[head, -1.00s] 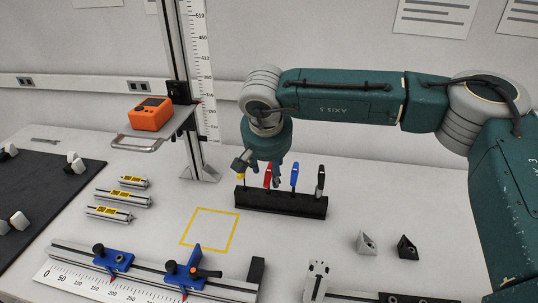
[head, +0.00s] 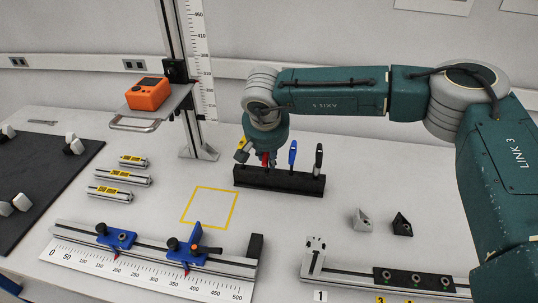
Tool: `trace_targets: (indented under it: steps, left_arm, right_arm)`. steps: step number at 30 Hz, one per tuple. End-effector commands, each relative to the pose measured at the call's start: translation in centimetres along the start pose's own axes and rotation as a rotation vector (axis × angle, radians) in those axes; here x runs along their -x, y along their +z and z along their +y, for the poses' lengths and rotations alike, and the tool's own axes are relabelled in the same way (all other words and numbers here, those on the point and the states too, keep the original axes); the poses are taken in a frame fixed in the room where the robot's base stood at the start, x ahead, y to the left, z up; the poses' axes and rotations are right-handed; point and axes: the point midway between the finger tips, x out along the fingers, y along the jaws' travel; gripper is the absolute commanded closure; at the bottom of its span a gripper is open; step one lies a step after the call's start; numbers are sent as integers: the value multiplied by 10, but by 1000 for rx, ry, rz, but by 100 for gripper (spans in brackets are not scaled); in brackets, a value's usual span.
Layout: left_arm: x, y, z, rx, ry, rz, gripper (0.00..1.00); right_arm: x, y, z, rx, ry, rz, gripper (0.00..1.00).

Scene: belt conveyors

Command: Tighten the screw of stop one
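Two blue stops sit on a rail with a millimetre scale at the front left: a left stop (head: 116,238) with a black knob, and a right stop (head: 190,252) with a taller blue plate, a black knob and a black lever. I cannot tell which is stop one. My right gripper (head: 262,160) points down at the black tool rack (head: 280,179), at the red-handled tool (head: 266,156). Its fingers partly hide the red handle, and whether they grip it cannot be told. A yellow-marked tool (head: 241,146) is beside it. My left gripper is out of view.
Blue (head: 292,152) and black (head: 319,157) tools stand in the rack. A second rail (head: 340,275) lies front right, two small angled blocks (head: 362,220) behind it. Labelled cylinders (head: 123,177) and an orange device (head: 148,93) on a bracket are at left. The yellow square (head: 210,188) is empty.

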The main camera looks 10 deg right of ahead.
Motion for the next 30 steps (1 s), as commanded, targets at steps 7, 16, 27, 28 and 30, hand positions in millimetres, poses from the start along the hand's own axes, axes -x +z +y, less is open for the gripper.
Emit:
trace_targets:
  steps: [7, 16, 27, 28, 30]
  left_arm:
    - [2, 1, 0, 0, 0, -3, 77]
    - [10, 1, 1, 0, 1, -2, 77]
    - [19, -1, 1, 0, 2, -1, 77]
    - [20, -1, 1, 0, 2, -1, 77]
    - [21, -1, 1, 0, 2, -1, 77]
  right_arm:
    - [5, -2, 0, 0, -1, 0, 100]
    - [20, -6, 0, -1, -1, 1, 100]
    - [37, -11, 0, -1, -1, 0, 100]
    - [39, -11, 0, -1, -1, 0, 100]
    - [42, -12, 0, -1, -1, 0, 100]
